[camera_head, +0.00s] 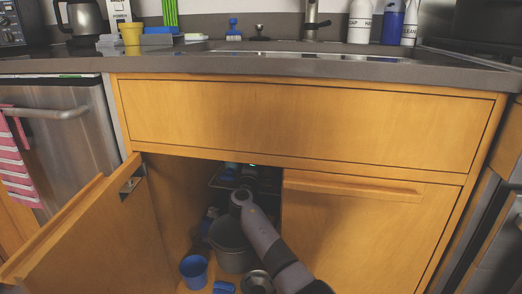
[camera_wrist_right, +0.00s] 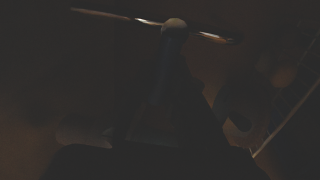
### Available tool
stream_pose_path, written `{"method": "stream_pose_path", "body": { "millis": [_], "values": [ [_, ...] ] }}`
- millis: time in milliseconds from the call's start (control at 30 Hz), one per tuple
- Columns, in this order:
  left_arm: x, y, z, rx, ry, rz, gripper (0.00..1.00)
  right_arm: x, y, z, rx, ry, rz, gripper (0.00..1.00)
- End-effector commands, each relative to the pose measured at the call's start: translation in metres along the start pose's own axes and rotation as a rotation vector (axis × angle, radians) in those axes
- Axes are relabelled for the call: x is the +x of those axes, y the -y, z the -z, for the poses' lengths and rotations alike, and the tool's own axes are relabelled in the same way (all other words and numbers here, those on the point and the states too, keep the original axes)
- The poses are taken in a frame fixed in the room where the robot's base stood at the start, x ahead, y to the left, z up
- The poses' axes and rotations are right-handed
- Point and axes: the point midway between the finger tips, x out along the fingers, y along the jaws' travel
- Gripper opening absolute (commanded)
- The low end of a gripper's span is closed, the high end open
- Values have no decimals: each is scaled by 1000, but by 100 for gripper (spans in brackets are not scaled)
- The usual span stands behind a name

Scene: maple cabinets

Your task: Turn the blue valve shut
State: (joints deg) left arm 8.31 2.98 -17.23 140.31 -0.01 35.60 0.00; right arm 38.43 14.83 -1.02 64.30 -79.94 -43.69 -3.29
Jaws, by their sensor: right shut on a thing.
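Under the sink, my right arm reaches up and inward through the open left half of the cabinet. My right gripper (camera_head: 246,180) is at the shadowed back, at small blue-and-dark fittings (camera_head: 250,171) where the blue valve appears to be. It is shut on the valve, though its fingers are hard to make out. The right wrist view is very dark: a rounded knob on a stem (camera_wrist_right: 174,26) stands by a thin, nearly level pipe (camera_wrist_right: 105,14), above dark gripper shapes. Colour and the valve handle's angle cannot be told. My left gripper is not in view.
The open cabinet door (camera_head: 100,235) swings out at left; the closed right door (camera_head: 375,235) bounds the opening. A grey bucket (camera_head: 228,245), a blue cup (camera_head: 194,270) and a metal pot (camera_head: 257,281) crowd the cabinet floor beside my arm. The countertop (camera_head: 300,66) is above.

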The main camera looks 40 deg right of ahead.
Motion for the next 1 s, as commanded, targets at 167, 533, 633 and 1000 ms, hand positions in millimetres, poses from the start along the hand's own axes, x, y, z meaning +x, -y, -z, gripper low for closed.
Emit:
{"method": "stream_pose_path", "body": {
  "millis": [167,533,633,1000],
  "values": [
    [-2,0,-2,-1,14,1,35,0,1,0,-41,-10,-1,0],
    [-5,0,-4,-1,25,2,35,0,2,0,-54,-12,-1,0],
    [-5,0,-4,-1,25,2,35,0,2,0,-53,-12,-1,0],
    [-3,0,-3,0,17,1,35,0,2,0,-53,-11,0,35]
  ]
}}
